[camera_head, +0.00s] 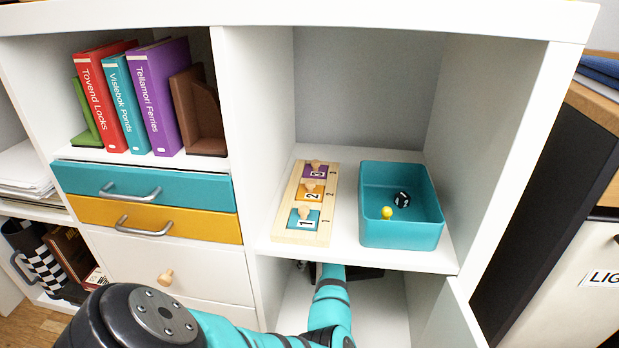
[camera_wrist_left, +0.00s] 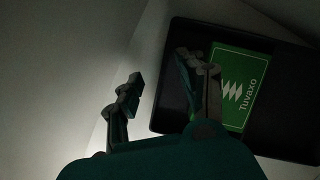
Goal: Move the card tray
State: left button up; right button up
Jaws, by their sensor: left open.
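The card tray (camera_wrist_left: 275,135) is black with raised edges and holds a green card (camera_wrist_left: 240,88) marked "Tuvaxo". It fills the right of the left wrist view. My left gripper (camera_wrist_left: 160,88) is open and empty. In that view, one finger lies left of the tray's left edge and the other overlaps the tray and card. I cannot tell whether either finger touches the tray. In the head view my left arm reaches into the dim lower right compartment, and the shelf hides the gripper. A dark edge below the shelf may be the tray. My right gripper is not in view.
On the shelf (camera_head: 345,249) above stand a numbered wooden board (camera_head: 292,222) and a teal bin (camera_head: 402,236) holding a die and a yellow piece. An open white door (camera_head: 462,322) stands right of the compartment. Closed teal and yellow drawers (camera_head: 195,223) are at left.

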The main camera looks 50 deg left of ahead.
pick_arm(q)
jog(key=v, duration=0.8)
